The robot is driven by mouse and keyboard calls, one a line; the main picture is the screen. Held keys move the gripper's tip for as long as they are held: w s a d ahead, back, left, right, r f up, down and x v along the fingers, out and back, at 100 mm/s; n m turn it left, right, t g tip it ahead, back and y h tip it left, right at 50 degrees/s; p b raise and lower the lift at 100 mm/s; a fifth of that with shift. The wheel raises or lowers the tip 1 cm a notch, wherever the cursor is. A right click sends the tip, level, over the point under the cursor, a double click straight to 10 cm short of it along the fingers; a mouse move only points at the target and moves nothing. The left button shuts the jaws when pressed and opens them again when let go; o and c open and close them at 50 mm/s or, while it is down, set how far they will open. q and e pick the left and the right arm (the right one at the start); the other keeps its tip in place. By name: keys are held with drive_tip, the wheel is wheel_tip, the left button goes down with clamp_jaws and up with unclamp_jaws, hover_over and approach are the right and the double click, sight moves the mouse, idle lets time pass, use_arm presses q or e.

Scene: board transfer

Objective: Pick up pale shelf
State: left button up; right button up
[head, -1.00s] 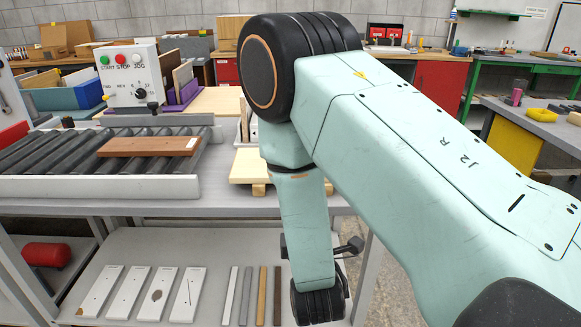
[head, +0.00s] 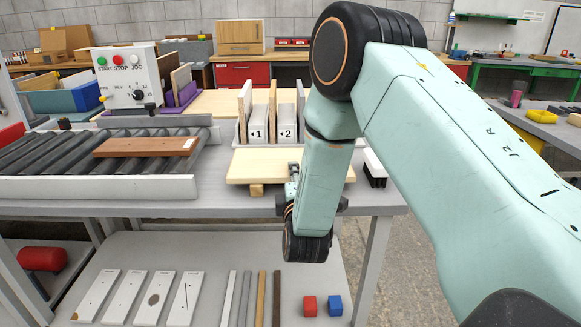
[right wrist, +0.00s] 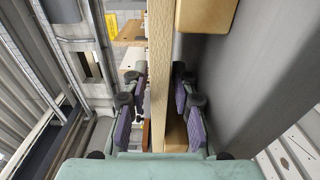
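The pale shelf (head: 262,165) is a light wooden board lying flat on low wooden supports at the front of the workbench, right of the roller conveyor. My right gripper (head: 292,184) is at its front edge; my own forearm hides part of the board. In the right wrist view, the pale board's edge (right wrist: 160,50) runs between the two purple-padded fingers of the right gripper (right wrist: 156,100). The fingers stand apart, with a visible gap between the left pads and the board. My left gripper is not in view.
A reddish-brown board (head: 145,147) lies on the roller conveyor (head: 95,187). A divided rack (head: 258,127) marked 1 and 2 stands behind the pale shelf. Black-and-white pieces (head: 374,168) lie to its right. The lower shelf holds white plates, strips, a red cube (head: 310,306) and a blue cube (head: 335,306).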

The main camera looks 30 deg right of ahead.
drive_tip(key=shift+w+d, duration=0.2)
drive_tip(key=shift+w, duration=0.2)
drive_tip(key=shift+r, duration=0.1)
clamp_jaws()
